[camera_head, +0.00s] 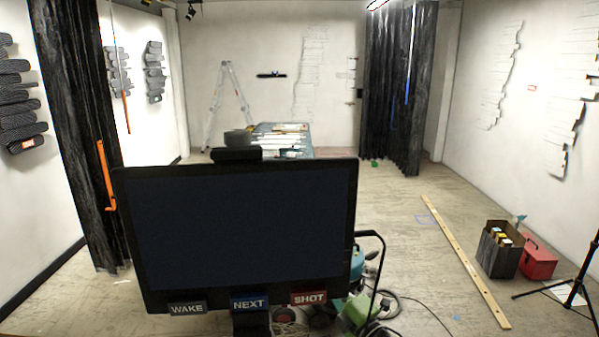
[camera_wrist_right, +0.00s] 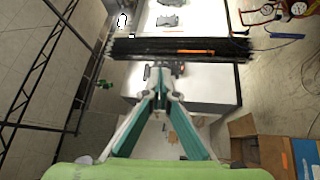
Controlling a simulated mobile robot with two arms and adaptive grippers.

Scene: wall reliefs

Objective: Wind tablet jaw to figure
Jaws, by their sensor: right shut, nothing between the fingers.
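A dark, blank tablet-like screen (camera_head: 235,235) in a black frame fills the lower middle of the head view. Labels WAKE (camera_head: 187,308), NEXT (camera_head: 249,303) and SHOT (camera_head: 308,297) sit along its lower edge. I cannot make out a jaw or a figure on it. An orange rod with a bent, crank-like end (camera_head: 106,175) hangs in front of the left curtain. My right gripper (camera_wrist_right: 163,85) shows in the right wrist view, its teal fingers together and empty. My left gripper is not in view.
Black curtains hang at left (camera_head: 80,130) and right (camera_head: 397,90). A ladder (camera_head: 228,105) and a cluttered table (camera_head: 280,138) stand behind the screen. A long plank (camera_head: 465,260), a red toolbox (camera_head: 539,262) and a tripod (camera_head: 578,285) are at right. Cables cross the floor.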

